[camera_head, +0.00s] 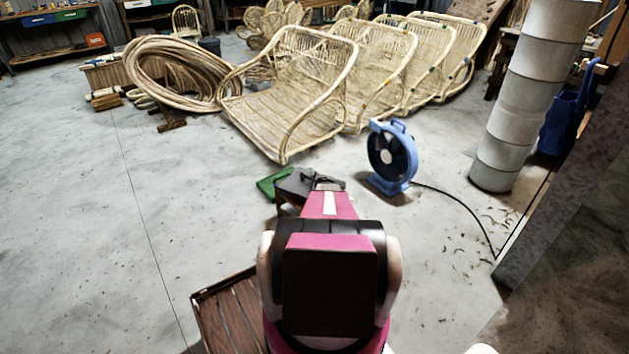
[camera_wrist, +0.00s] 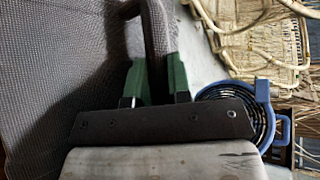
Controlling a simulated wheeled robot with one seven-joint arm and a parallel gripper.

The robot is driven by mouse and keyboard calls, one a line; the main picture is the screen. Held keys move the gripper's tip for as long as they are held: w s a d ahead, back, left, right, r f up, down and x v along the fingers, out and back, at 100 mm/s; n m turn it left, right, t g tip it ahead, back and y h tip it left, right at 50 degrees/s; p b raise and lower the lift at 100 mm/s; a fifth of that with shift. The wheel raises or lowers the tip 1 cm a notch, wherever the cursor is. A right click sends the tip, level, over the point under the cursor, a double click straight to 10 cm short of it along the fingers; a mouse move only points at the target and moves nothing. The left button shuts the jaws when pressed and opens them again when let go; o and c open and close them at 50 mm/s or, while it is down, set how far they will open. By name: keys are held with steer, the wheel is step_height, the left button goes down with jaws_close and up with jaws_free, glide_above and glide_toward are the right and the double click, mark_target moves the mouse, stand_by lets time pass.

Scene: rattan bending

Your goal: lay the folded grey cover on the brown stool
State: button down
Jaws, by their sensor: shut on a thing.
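The folded grey cover (camera_wrist: 60,75) fills the left of the wrist view, with a woven texture. My gripper (camera_wrist: 154,82) is shut on it: a fold of the grey cloth stands between its two green fingertips. In the head view my gripper is mostly hidden behind my arm. Just left of it is a dark grey, flat-topped shape (camera_head: 293,186) with a brown leg-like part below. This may be the cover over the brown stool; I cannot tell the two apart, nor whether the cover rests on the seat.
A green flat object (camera_head: 271,184) lies left of my gripper. A blue fan (camera_head: 391,158) with a black cable stands to the right. A brown slatted wooden piece (camera_head: 229,312) is at front left. Rattan chair frames (camera_head: 300,95) stand behind. The left floor is clear.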

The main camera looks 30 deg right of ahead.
steer(key=c, duration=1.1)
jaws_free()
steer(key=shift+o, duration=0.2)
steer(key=v, duration=1.2)
steer(key=shift+a, duration=0.1)
steer(key=a+r+n+g+y, duration=0.25)
steer(key=a+r+n, duration=0.2)
steer(key=a, duration=0.55)
steer(key=a+r+n+g+y, duration=0.1)
steer(key=a+r+n+y, duration=0.3)
steer(key=a, duration=0.7)
steer(key=a+r+n+g+y, duration=0.1)
steer(key=a+r+n+g, duration=0.1)
steer(key=a+n, duration=0.6)
steer(key=s+a+r+n+g+h, duration=0.2)
steer(key=s+a+r+n+g, duration=0.2)
steer(key=s+a, duration=0.3)
steer(key=s+a+r+n+g+h, duration=0.3)
steer(key=s+a+r+n, duration=0.1)
steer(key=s+a, duration=0.3)
steer(key=shift+a+g, duration=0.35)
steer(key=shift+a, duration=0.25)
